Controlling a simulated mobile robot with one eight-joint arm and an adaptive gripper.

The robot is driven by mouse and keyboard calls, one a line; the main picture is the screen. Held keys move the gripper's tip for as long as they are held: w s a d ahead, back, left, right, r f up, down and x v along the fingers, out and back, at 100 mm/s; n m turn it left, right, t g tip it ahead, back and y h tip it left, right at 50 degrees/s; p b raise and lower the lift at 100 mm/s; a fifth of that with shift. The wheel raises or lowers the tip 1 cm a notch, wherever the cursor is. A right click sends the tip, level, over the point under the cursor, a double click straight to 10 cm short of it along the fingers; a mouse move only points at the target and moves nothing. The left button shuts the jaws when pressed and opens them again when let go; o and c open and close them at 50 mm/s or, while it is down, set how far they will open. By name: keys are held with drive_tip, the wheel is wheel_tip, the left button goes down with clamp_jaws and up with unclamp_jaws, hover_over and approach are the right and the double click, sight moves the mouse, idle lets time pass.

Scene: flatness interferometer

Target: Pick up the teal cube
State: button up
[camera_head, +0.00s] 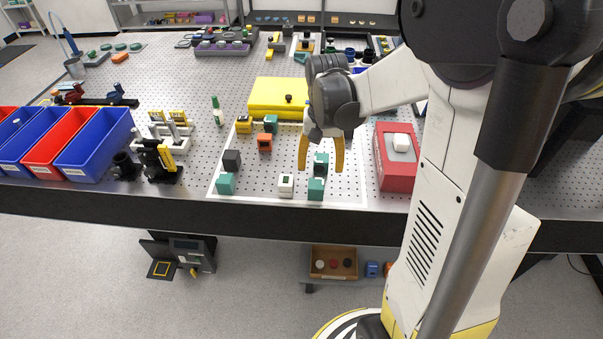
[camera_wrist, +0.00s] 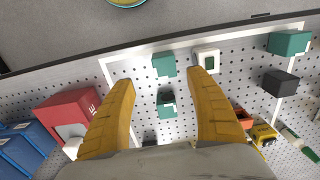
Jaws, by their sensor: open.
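Several teal cubes are on the perforated table, inside a white outline. One with a dark face (camera_head: 321,159) is between my fingers in the head view and shows below the fingertips in the wrist view (camera_wrist: 167,97). A second (camera_head: 316,189) is closer to the near edge, also in the wrist view (camera_wrist: 164,65). A third (camera_head: 226,184) is at the near left corner of the outline, also in the wrist view (camera_wrist: 288,43). A fourth (camera_head: 271,123) is further back. My gripper (camera_head: 321,169), yellow-fingered, points down, open and empty; both fingers show in the wrist view (camera_wrist: 161,80).
A white block (camera_head: 286,185), a black cube (camera_head: 232,160), an orange block (camera_head: 265,142) and a yellow block (camera_head: 244,124) are nearby. A red box (camera_head: 393,172) stands to the right. A yellow case (camera_head: 277,95) lies behind. Blue and red bins (camera_head: 97,142) are far left.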

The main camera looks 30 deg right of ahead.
sight(316, 184)
wheel_tip(316, 184, down, 5)
drive_tip(key=shift+w+r+b, duration=0.1)
drive_tip(key=shift+r+b, duration=0.05)
drive_tip(key=shift+b, duration=0.5)
drive_tip(key=f, duration=0.1)
drive_tip(key=f+b, duration=0.1)
drive_tip(key=f, duration=0.1)
drive_tip(key=f+b, duration=0.1)
drive_tip(key=f, duration=0.1)
drive_tip(key=shift+w+a+f, duration=0.1)
drive_tip(key=shift+w+a, duration=0.1)
drive_tip(key=shift+w, duration=0.05)
clamp_jaws()
